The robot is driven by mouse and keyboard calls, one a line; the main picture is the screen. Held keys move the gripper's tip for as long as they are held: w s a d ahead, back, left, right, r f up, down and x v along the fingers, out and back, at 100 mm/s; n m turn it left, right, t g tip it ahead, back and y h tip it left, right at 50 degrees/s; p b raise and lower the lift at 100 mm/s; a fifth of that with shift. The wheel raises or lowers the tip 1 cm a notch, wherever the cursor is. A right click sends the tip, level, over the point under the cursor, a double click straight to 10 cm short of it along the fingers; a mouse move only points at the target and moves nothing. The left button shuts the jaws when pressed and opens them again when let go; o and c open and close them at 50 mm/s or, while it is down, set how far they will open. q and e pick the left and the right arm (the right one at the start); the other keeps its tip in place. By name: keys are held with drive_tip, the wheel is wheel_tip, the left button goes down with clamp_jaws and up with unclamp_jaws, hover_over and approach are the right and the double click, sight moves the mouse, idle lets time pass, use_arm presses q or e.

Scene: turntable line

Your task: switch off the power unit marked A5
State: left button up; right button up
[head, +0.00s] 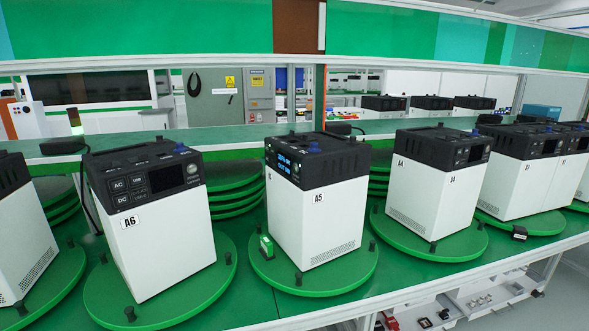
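The power unit marked A5 (335,225) stands in the middle of the head view on a round green turntable (335,278). It has a white body, a black top, and an A5 label near its upper front edge. Its display (283,165) on the left face is lit with blue characters, too small to read surely. A blue part (315,147) shows on its top. Much of its control face is turned away, so the buttons cannot be made out. Neither of my grippers is in view.
Unit A6 (160,245) stands to the left and unit A4 (430,200) to the right, each on its own turntable; their displays look dark. A small green-and-white object (266,247) sits on A5's turntable. Black pegs stand on the turntable rims. A shelf crosses above.

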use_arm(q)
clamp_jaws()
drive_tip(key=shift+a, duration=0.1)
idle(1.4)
